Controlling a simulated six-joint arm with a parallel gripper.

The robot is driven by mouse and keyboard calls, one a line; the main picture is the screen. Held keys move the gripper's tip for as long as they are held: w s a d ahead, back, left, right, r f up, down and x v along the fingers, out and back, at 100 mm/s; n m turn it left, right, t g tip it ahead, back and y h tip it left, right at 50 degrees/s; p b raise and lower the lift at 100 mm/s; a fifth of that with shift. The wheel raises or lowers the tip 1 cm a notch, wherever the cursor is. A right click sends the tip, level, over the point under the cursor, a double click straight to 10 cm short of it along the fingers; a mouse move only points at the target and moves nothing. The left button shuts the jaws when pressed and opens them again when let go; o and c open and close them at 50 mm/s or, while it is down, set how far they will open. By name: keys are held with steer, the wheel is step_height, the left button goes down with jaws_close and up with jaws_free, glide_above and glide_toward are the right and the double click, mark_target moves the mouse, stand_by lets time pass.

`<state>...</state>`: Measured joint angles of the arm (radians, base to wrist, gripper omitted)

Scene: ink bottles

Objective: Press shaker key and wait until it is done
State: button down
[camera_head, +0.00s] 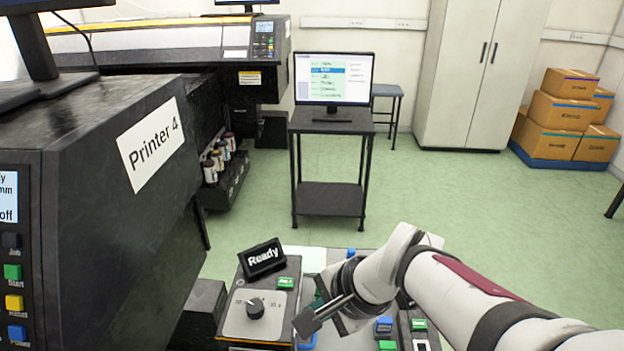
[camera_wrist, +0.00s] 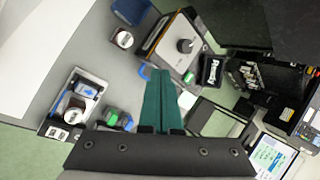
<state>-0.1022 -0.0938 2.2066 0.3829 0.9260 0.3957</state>
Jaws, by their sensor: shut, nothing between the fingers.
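The shaker (camera_head: 236,318) is a box with a light top plate, a dark dial (camera_head: 255,308) and a small black display (camera_head: 262,258) that reads "Ready". Its green key (camera_head: 285,283) sits on the right, near the display. In the wrist view the shaker (camera_wrist: 165,48) is at the top, with its dial, display (camera_wrist: 211,70) and green key (camera_wrist: 188,77). My gripper (camera_wrist: 160,73) shows there as two teal fingers, shut together and empty. The tips appear beside the green key; I cannot tell their height. In the head view my wrist mostly hides the fingers.
A dark machine (camera_head: 90,200) labelled Printer 4 stands close at the left. Beside my wrist is another station with a blue item (camera_head: 383,325); the wrist view shows a capped bottle (camera_wrist: 75,108) there. A monitor (camera_head: 333,78) stands on a trolley behind.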

steer(key=w+a+m+t, duration=0.1)
steer(key=w+a+m, duration=0.2)
steer(key=w, duration=0.5)
steer(key=m+t, duration=0.3)
steer(key=m, duration=0.2)
glide_above(289, 284)
step_height(289, 284, down, 3)
steer(key=shift+r+y, duration=0.2)
steer(key=shift+y, duration=0.1)
steer(key=shift+f, duration=4.4)
steer(key=shift+f, duration=0.1)
steer(key=shift+f, duration=0.3)
